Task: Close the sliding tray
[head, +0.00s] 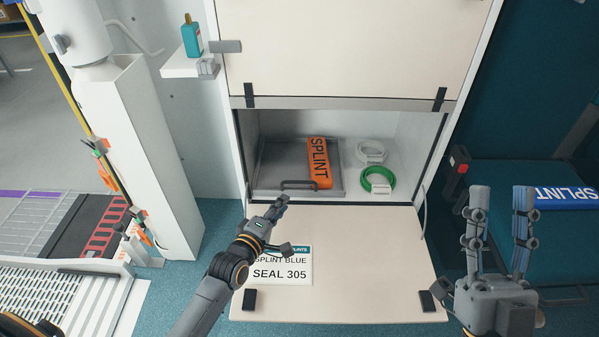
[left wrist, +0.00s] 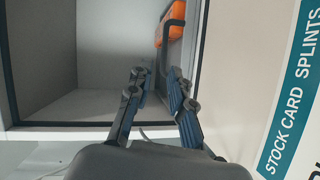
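The sliding tray (head: 268,177) is a shallow grey metal tray in the left part of the open cabinet compartment, its front edge near the opening. A dark bar handle (head: 299,184) is at its front. An orange splint pack (head: 319,163) lies along its right side; its end also shows in the left wrist view (left wrist: 176,22). My left gripper (head: 278,207) is just in front of the tray, near the handle. Its fingers stand apart with nothing between them in the left wrist view (left wrist: 156,76). My right gripper (head: 501,192) is open and empty at the right, away from the cabinet.
A white cable coil (head: 371,152) and a green one (head: 378,180) lie right of the tray. The lowered cabinet flap (head: 370,260) carries a stock card (head: 296,268). A blue splint pack (head: 566,197) lies on the seat at right. A shelf with a bottle (head: 192,38) is at upper left.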

